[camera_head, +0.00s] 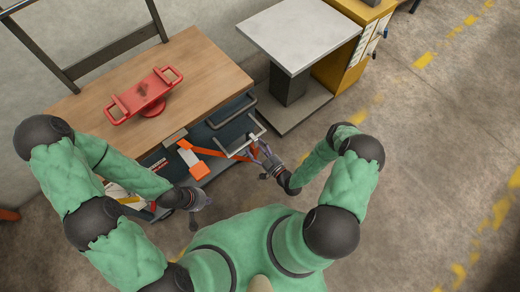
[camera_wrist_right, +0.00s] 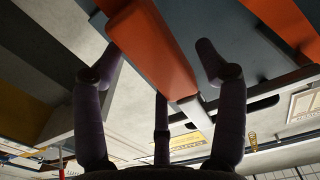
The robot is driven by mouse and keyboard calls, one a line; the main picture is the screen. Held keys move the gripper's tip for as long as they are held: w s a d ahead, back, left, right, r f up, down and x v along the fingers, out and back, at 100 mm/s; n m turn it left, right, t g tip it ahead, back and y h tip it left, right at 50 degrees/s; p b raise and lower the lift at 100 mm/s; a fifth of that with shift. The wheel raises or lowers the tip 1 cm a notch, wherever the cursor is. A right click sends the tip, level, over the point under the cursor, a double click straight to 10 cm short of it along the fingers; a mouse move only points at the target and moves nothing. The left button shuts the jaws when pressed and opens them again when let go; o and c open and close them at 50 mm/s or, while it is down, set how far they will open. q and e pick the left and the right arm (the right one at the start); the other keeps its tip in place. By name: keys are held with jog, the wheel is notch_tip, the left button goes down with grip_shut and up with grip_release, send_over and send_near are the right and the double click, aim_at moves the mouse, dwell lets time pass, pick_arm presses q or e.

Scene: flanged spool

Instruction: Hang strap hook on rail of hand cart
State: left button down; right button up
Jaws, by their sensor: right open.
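An orange strap (camera_head: 208,152) with an orange and white block (camera_head: 192,161) lies over the dark lower part of the wood-topped cart or bench. Its right end reaches a grey metal rail (camera_head: 236,142) and my right gripper (camera_head: 262,156). In the right wrist view, the open fingers (camera_wrist_right: 160,65) stand either side of an orange piece (camera_wrist_right: 150,50), apparently without closing on it. I cannot tell whether a hook is on the rail. My left gripper (camera_head: 203,201) is low in front of the cart's left part; its fingers are too small to read.
A red two-handled stand (camera_head: 144,96) sits on the wooden top (camera_head: 205,65). A grey-topped pedestal table (camera_head: 298,35) and a yellow drawer cabinet (camera_head: 345,70) stand at the back right. The concrete floor (camera_head: 430,150) at right is clear.

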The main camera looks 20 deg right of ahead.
jog(key=v, duration=1.2)
